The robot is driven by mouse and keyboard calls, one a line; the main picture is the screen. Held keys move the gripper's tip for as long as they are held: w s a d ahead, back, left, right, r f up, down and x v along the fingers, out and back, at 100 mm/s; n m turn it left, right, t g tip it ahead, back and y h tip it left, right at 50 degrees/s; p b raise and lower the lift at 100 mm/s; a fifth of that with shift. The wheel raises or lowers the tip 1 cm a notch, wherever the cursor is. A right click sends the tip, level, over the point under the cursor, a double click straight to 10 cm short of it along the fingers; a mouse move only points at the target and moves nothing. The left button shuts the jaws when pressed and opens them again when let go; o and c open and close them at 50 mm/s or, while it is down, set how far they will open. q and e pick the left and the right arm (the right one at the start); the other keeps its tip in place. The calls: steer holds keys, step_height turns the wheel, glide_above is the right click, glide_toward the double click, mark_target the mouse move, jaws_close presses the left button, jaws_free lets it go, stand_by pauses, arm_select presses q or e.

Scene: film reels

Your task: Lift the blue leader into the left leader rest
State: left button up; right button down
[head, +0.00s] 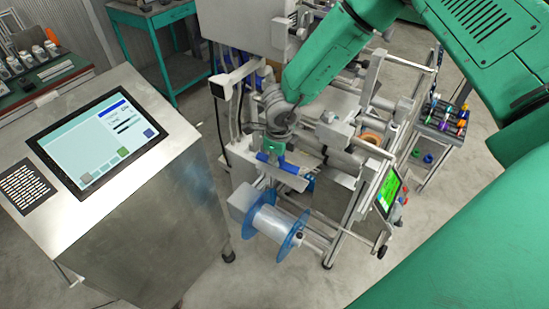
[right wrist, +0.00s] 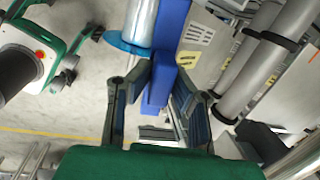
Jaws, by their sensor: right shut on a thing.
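The blue leader (right wrist: 168,45) shows in the right wrist view as a long, flat blue bar running between my fingers. In the head view a blue bar (head: 290,168) shows at the gripper, above the reel. My right gripper (right wrist: 162,92) is shut on the blue leader, with one dark finger on each side. In the head view the right gripper (head: 277,160) is small and partly hidden by its wrist. The clear film reel (head: 268,222) with blue flanges sits just below it. I cannot make out the left leader rest for certain. My left gripper is out of view.
The grey machine frame (head: 345,220) with rollers (right wrist: 265,65) stands close to the right gripper. A green-lit screen (head: 388,190) is on its right side. A metal console (head: 180,160) with a touch screen (head: 92,137) stands at left. A rack of coloured spools (head: 445,118) stands at right.

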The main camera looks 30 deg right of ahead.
steer(key=shift+w+d+f+p, duration=0.15)
steer(key=shift+w+d+f, duration=0.2)
steer(key=shift+d, duration=0.5)
steer(key=shift+w+d+f+p, duration=0.1)
steer(key=shift+w+d+f, duration=0.2)
steer(key=shift+d, duration=0.5)
steer(key=shift+w+d+f+p, duration=0.15)
steer(key=shift+w+d+f, duration=0.2)
steer(key=shift+d, duration=0.5)
steer(key=shift+r, duration=0.1)
